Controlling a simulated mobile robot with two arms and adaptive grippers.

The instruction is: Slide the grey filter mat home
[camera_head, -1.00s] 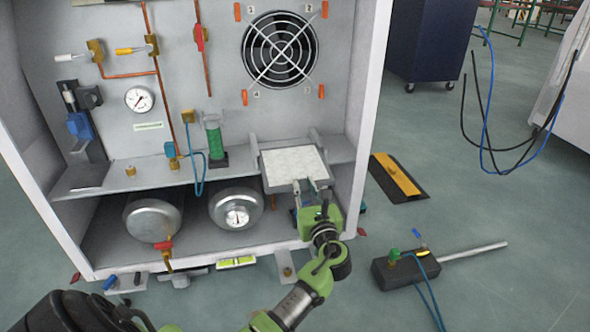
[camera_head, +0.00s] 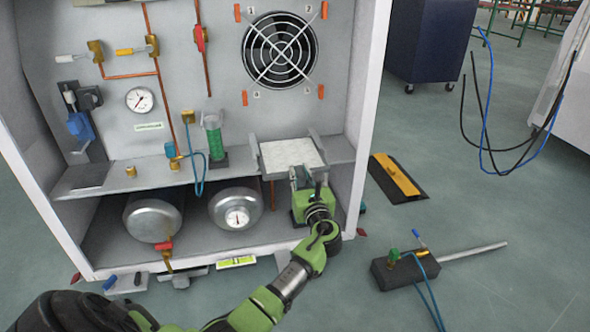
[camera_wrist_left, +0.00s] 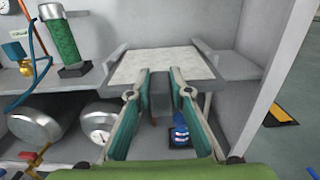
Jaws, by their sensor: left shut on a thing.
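The grey filter mat (camera_head: 289,153), a light speckled square with a grey frame, lies flat between two grey side rails at the shelf's right end in the head view. It also shows in the left wrist view (camera_wrist_left: 163,63), with its near edge between the fingertips. My left gripper (camera_head: 304,174) is at the mat's near edge, shut on it. Its two green-padded fingers (camera_wrist_left: 160,72) show in the wrist view. The mat's far edge lies between the rails; how deep it sits is hard to tell. My right gripper is out of view.
A green-filled cylinder (camera_head: 214,143) stands on the shelf left of the mat. Two metal tanks (camera_head: 236,206) lie below the shelf. The cabinet's right side wall (camera_head: 366,120) stands close to the right rail. A fan (camera_head: 280,49) is on the back panel.

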